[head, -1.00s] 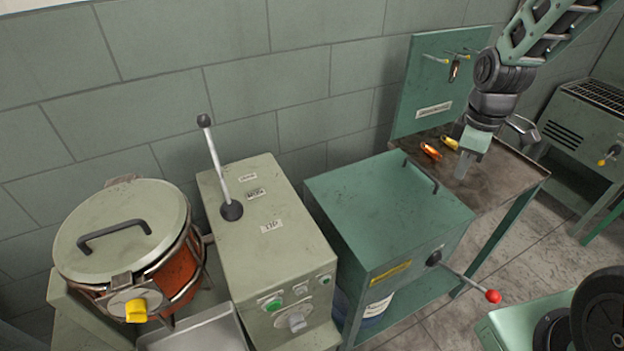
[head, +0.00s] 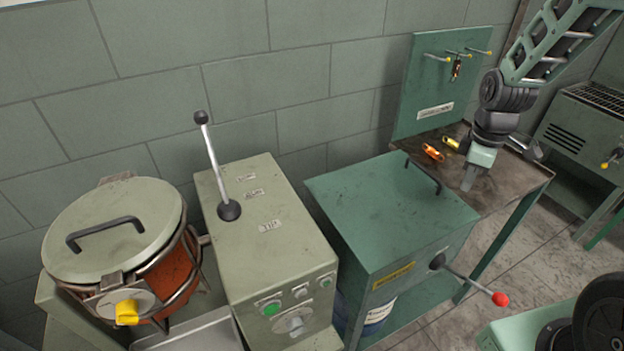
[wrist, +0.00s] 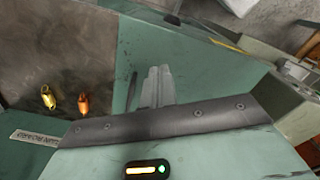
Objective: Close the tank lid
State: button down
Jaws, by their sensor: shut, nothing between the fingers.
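A green box-shaped tank (head: 385,205) stands mid-right in the head view. Its flat top carries a dark bar handle (head: 424,177) and looks level. A round pale lid (head: 115,228) with a dark handle lies on an orange drum (head: 172,277) at the left; a small gap under its rim cannot be judged. The frames do not settle which one is the tank. My gripper (head: 468,182) is over the worktable's edge, right of the box's handle, apart from both lids. In the wrist view its fingers (wrist: 157,86) are together and empty.
A grey-green machine (head: 270,240) with an upright lever (head: 212,160) stands between drum and box. A red-knobbed lever (head: 500,299) sticks out from the box's front. Orange and yellow coils (head: 433,153) lie on the dark worktable (head: 515,180). A pegboard (head: 440,85) rises behind.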

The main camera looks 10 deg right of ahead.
jog(key=b, duration=0.3)
send_over(455, 216)
jog(key=shift+f, duration=2.9)
notch_tip(455, 216, up, 8)
jog(key=p, duration=0.7)
